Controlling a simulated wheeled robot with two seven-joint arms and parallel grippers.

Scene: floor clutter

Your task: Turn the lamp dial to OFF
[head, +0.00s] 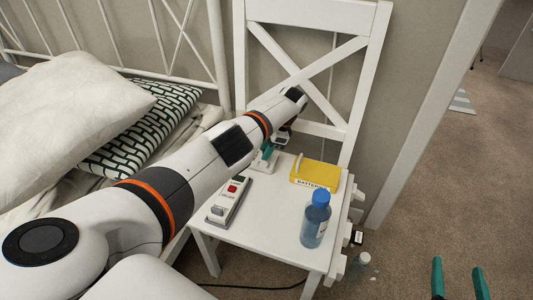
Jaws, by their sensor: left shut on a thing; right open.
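My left arm reaches across to the white chair seat. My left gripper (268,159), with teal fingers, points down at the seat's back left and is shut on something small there. A small white base (263,167) shows under the fingers and looks like the lamp's dial unit. The dial itself and any OFF mark are hidden by the gripper and arm, so its setting cannot be told. My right gripper (459,281) is at the bottom right over the carpet, its teal fingers apart and empty.
On the chair seat (270,222) are a white device with a red button (231,198), a yellow batteries box (316,173) and a blue-capped bottle (316,222). A clear bottle (359,264) is on the floor beside the chair. A bed with pillows (70,105) is at left. Carpet at right is mostly clear.

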